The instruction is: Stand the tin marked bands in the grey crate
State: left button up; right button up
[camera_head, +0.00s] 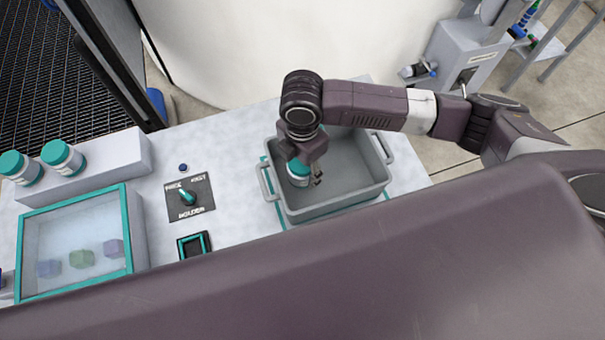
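The grey crate (346,203) stands on the right part of the white table, with a handle at each end. A white tin with a teal lid (298,173) is inside it near the left wall, partly covered by my gripper. Its label cannot be read, and I cannot tell whether it touches the crate floor. My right gripper (314,174) reaches down into the crate from above, right at this tin. Its fingers are small and partly hidden, so whether they are closed on the tin cannot be told. My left gripper is not in view.
Two more white, teal-lidded tins (63,157) (20,168) stand on a raised white block (98,165) at left. A teal-framed clear-topped box (75,230) holds several coloured pieces. A switch panel (190,198) and small dark teal-edged frame (194,245) lie between box and crate.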

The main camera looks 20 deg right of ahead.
aim_at(302, 178)
jog(key=shift+f, duration=2.3)
jog(key=shift+f, duration=0.15)
jog(key=o, duration=1.2)
notch_tip(302, 178, up, 12)
jog(key=shift+r+b, duration=0.2)
jog(key=shift+b, duration=0.35)
